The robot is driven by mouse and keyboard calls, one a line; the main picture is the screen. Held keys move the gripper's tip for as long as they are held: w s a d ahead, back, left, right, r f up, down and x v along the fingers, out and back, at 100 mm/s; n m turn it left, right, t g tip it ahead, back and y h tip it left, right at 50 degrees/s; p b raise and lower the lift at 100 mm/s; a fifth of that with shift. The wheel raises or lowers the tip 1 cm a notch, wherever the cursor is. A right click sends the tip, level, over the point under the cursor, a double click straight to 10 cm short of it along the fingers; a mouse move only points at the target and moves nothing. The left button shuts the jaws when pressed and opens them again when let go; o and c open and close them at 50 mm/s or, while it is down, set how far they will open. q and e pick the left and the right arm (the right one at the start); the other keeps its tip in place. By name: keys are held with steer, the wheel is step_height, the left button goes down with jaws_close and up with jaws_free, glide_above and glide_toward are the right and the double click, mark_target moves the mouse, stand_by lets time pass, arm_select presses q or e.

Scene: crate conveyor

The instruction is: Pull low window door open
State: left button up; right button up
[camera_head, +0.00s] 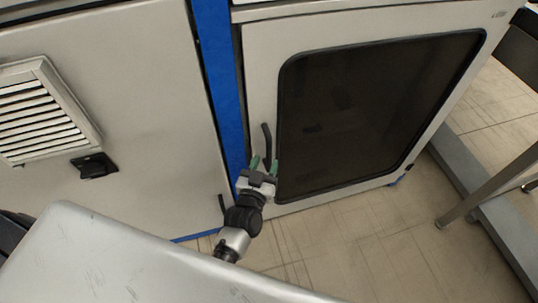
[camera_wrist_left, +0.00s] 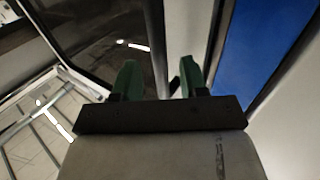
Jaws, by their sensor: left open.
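The low window door (camera_head: 262,90) is a light grey panel with a large dark window (camera_head: 370,110). It looks shut in its frame. Its dark upright handle (camera_head: 267,142) is near the left edge, beside the window. My left gripper (camera_head: 264,164) is open, with its green fingertips at the lower part of the handle. I cannot tell whether they touch it. In the left wrist view, the open green fingers (camera_wrist_left: 158,80) point at the door by the window's edge (camera_wrist_left: 158,40). My right gripper is out of view.
A blue post (camera_head: 218,75) stands left of the door. Further left is a grey panel with a vent (camera_head: 42,110) and a black latch (camera_head: 94,166). Tiled floor (camera_head: 350,255) is open in front. A metal stand (camera_head: 490,185) is at the right.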

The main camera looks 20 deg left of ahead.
mark_target(268, 157)
arm_select(q)
steer(key=shift+w, duration=1.95)
jaws_close()
